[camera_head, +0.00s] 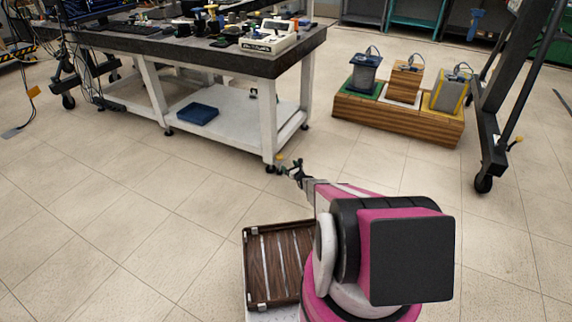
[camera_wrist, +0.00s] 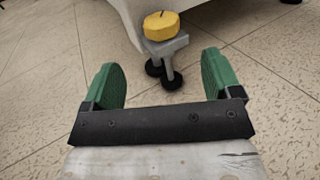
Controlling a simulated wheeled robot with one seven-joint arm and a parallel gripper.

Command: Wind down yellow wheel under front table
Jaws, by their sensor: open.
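The front table (camera_head: 226,62) has a dark top, white legs and a white lower shelf. The yellow wheel (camera_wrist: 161,27) is a round yellow knob on a grey bracket with black feet, at the base of a white leg in the wrist view. It shows as a small yellow spot by the near right leg in the head view (camera_head: 280,157). My gripper (camera_wrist: 162,80) has green finger pads, spread apart and empty. The wheel lies ahead of the fingertips, roughly centred between them and not touching. In the head view my gripper (camera_head: 297,172) is small and dark, low beside that leg.
A wooden platform (camera_head: 400,120) with several coil boxes stands at back right, beside a dark wheeled frame (camera_head: 487,140). A brown slatted tray (camera_head: 275,262) is near my arm.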

